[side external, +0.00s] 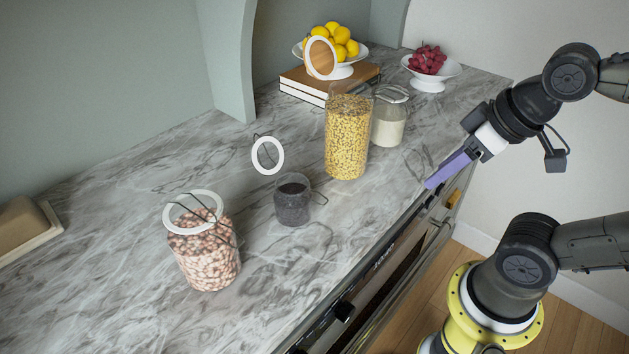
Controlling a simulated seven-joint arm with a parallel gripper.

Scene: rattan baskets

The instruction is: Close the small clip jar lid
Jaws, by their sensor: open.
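The small clip jar (294,205) stands upright on the marble counter and holds something dark. Its round lid (267,155), with a white rim, is swung open and stands up behind the jar's mouth to the upper left. A thin wire clip shows around it. My gripper (437,180) has purple fingers and is over the front edge of the counter, well to the right of the small jar. It is open, seen nearly edge-on, and touches no jar.
A tall jar (347,140) of yellow pieces, its lid raised, and a white-filled jar (388,124) stand between my gripper and the back. A larger jar (205,255) of pinkish beans is at left. Fruit bowls (432,72) are behind. Marble (340,225) right of the small jar is clear.

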